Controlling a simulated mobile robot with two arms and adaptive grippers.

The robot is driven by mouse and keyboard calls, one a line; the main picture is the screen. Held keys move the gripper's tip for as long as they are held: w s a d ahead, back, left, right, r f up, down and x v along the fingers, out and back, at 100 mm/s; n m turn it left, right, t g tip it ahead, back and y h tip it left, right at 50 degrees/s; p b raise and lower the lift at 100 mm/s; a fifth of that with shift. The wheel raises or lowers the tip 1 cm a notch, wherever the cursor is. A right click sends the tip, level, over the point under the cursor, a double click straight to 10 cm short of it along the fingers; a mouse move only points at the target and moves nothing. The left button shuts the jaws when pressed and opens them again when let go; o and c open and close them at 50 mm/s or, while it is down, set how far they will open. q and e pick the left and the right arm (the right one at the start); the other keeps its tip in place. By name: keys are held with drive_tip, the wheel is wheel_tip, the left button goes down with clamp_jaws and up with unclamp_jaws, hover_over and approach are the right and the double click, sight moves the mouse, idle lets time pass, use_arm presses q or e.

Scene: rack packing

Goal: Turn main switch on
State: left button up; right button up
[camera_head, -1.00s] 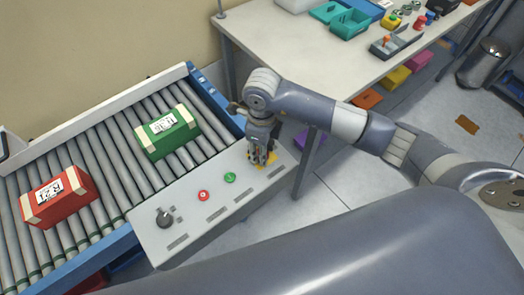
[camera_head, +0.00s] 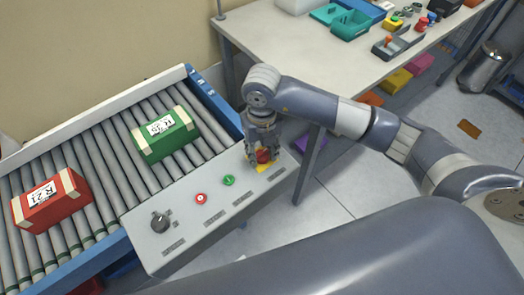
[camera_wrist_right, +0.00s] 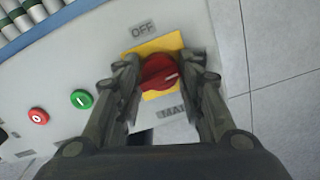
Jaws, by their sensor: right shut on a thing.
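The main switch is a red rotary knob (camera_wrist_right: 158,72) on a yellow plate (camera_wrist_right: 160,45), at the far right end of the grey control panel (camera_head: 152,212). The knob also shows in the head view (camera_head: 263,156). My right gripper (camera_wrist_right: 160,78) has one finger on each side of the knob and is shut on it. A label reading OFF (camera_wrist_right: 142,30) is above the plate in the wrist view. A white mark on the knob points to the right there, away from that label. My left gripper is not in view.
The panel also has a green button (camera_head: 229,181), a red button (camera_head: 201,199) and a black knob (camera_head: 160,222). A green box (camera_head: 165,134) and a red box (camera_head: 50,201) lie on the roller conveyor (camera_head: 110,140). A worktable (camera_head: 300,50) stands behind my right arm.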

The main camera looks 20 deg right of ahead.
sight(262, 153)
drive_tip(key=shift+m, duration=0.6)
drive_tip(key=o, duration=1)
wheel_tip(262, 153, up, 12)
drive_tip(key=shift+r, duration=0.1)
idle(0.4)
